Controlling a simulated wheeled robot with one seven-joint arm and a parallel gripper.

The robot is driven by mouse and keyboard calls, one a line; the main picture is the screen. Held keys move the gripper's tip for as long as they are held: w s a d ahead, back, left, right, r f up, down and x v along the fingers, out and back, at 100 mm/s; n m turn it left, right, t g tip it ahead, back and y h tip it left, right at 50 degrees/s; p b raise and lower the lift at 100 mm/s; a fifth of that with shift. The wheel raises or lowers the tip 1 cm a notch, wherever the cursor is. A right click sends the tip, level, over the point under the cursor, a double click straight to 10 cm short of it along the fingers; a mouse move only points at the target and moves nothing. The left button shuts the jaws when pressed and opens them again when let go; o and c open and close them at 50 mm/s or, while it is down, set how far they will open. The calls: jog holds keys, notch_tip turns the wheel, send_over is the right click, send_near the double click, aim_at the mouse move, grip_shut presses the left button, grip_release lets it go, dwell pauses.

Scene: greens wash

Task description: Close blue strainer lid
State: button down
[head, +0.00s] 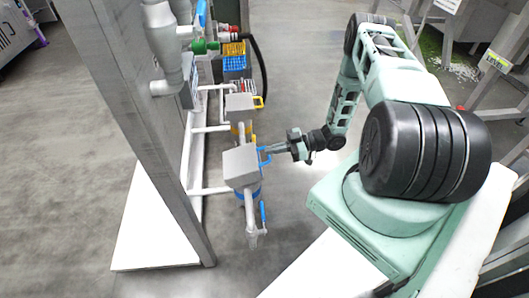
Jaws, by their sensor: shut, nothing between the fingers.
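The blue strainer (250,191) sits on the white pipework beside the grey panel. Its grey lid (240,166) lies over the top, with a blue handle (264,156) on its right side. Whether the lid is fully seated cannot be told from this view. My gripper (270,150) is shut and empty, with its fingertips right at the blue handle. I cannot tell whether they touch it. The underside of the lid is hidden.
A second strainer with a grey lid (239,105) and a yellow handle (259,101) stands just behind. A blue valve lever (263,211) is on the pipe below. The grey panel (150,130) stands close on the left. Open floor (300,60) lies behind.

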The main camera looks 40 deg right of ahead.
notch_tip(320, 180, down, 6)
jog(key=s+d+t+y+b, duration=0.1)
jog(key=d+b, duration=0.1)
jog(key=b, duration=0.2)
jog(key=shift+s+r+y+b, duration=0.2)
jog(key=shift+y+b, duration=0.1)
jog(key=shift+y, duration=0.1)
jog(key=shift+d+f, duration=0.15)
